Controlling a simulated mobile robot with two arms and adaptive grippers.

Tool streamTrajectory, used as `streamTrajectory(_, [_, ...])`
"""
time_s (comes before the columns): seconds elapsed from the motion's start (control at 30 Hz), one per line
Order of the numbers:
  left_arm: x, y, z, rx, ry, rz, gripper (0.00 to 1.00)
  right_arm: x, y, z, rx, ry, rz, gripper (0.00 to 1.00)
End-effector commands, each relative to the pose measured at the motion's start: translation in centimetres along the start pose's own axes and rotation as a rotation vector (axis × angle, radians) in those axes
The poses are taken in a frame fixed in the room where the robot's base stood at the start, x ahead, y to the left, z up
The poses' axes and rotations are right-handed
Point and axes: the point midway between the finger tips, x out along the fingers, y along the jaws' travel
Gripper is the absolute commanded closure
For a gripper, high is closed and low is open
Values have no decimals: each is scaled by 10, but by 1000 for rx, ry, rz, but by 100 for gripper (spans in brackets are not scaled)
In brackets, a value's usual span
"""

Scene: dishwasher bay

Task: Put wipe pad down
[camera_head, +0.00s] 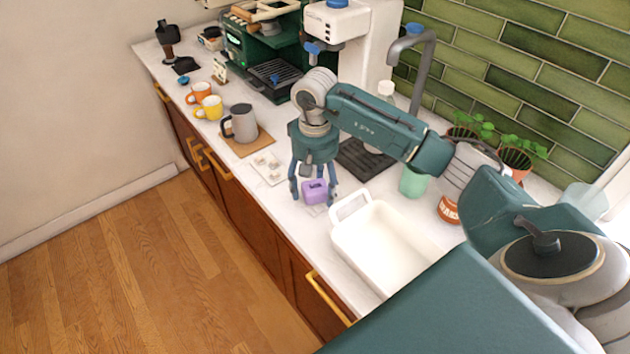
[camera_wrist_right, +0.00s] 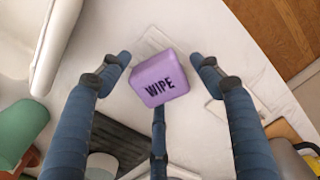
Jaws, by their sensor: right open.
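The wipe pad (camera_head: 314,191) is a small purple block on the white counter, left of the white basin. In the right wrist view the wipe pad (camera_wrist_right: 160,78) shows the word WIPE and lies between my spread fingers. My right gripper (camera_head: 314,196) is over the pad, pointing down. Its fingers stand apart, with gaps on the left and right of the pad in the wrist view (camera_wrist_right: 160,68). The third finger's tip is close to the pad's lower edge; I cannot tell if it touches. A flat, pale square shows beside the pad in the wrist view. My left gripper is not in view.
A white basin (camera_head: 345,235) stands right of the pad. A small tray (camera_head: 268,180) and a grey jug (camera_head: 241,122) on a wooden board (camera_head: 257,149) are to the left. A green cup (camera_head: 413,182) and an orange jar (camera_head: 447,210) stand behind the basin. The counter's front edge is close.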

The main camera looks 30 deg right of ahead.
Motion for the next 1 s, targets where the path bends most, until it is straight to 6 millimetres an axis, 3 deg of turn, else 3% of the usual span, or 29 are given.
streamTrajectory(0.07, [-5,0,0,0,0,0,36,-5,0,0,0,0,-1,36])
streamTrajectory(0.17, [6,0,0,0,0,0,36,-16,0,-2,0,6,-1,36])
streamTrajectory(0.43, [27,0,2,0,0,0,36,-77,0,-2,-1,8,-1,36])
streamTrajectory(0.6, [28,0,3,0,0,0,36,-108,0,-1,1,4,1,36])
streamTrajectory(1.0, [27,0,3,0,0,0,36,-123,0,0,1,0,0,36])
